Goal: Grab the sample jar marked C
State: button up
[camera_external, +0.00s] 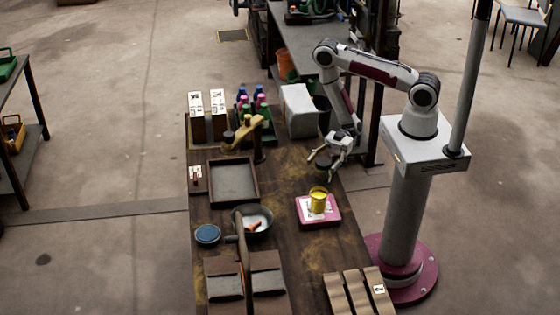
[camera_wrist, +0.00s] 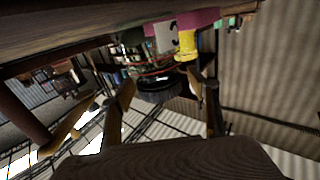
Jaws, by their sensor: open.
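My gripper (camera_external: 327,166) is open above the right side of the table, at the end of the bent arm. A small dark round object (camera_external: 322,163) shows close by its fingers in the external view; I cannot tell if they touch it. In the wrist view my gripper (camera_wrist: 165,98) has its fingers apart, with a dark round object (camera_wrist: 158,91) in the gap between them as seen. A yellow jar (camera_external: 318,201) stands on a pink device (camera_external: 329,214); the jar also shows in the wrist view (camera_wrist: 187,46). I cannot read a letter C on any jar.
Wooden slats (camera_external: 356,296) lie at the front right.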

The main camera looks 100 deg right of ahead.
dwell(0.3)
jog(key=c, duration=1.2)
jog(key=shift+r, duration=0.15)
jog(key=shift+c, duration=0.2)
jog(key=shift+r, duration=4.85)
